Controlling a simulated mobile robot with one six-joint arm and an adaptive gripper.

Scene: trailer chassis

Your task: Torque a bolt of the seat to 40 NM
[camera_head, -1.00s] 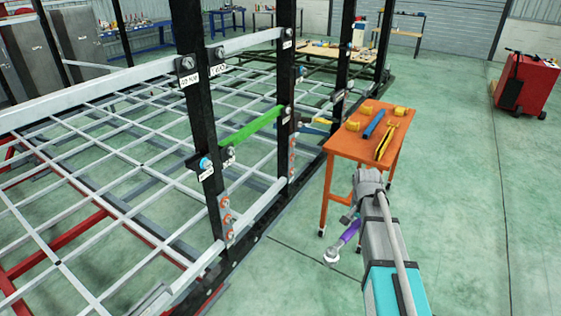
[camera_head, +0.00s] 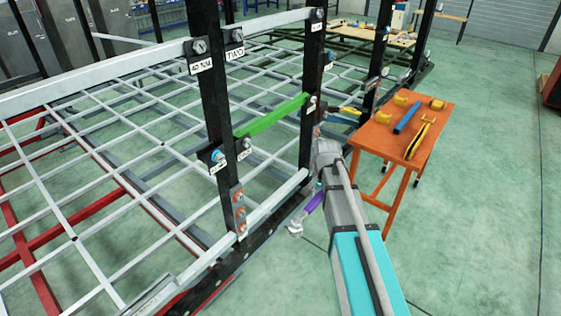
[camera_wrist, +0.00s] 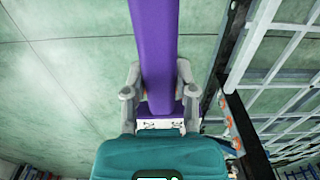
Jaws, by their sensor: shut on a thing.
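A torque wrench with a purple handle (camera_head: 314,203) and a silver head (camera_head: 296,231) hangs low beside the chassis rail. My gripper (camera_wrist: 158,92) is shut on the purple handle (camera_wrist: 155,45) in the wrist view; the wrench's head is out of that view. In the head view a large bolt (camera_head: 199,46) sits on the front black post above a label that seems to read 40 NM (camera_head: 201,66). Another large bolt (camera_head: 236,35) is next to it. A blue-headed bolt (camera_head: 217,156) sits lower down. The wrench is apart from these bolts.
A green bar (camera_head: 270,117) joins two black posts. An orange table (camera_head: 442,130) with yellow tools and a blue item stands to the right of my arm. Orange-ringed bolts (camera_head: 240,212) line the front post's foot.

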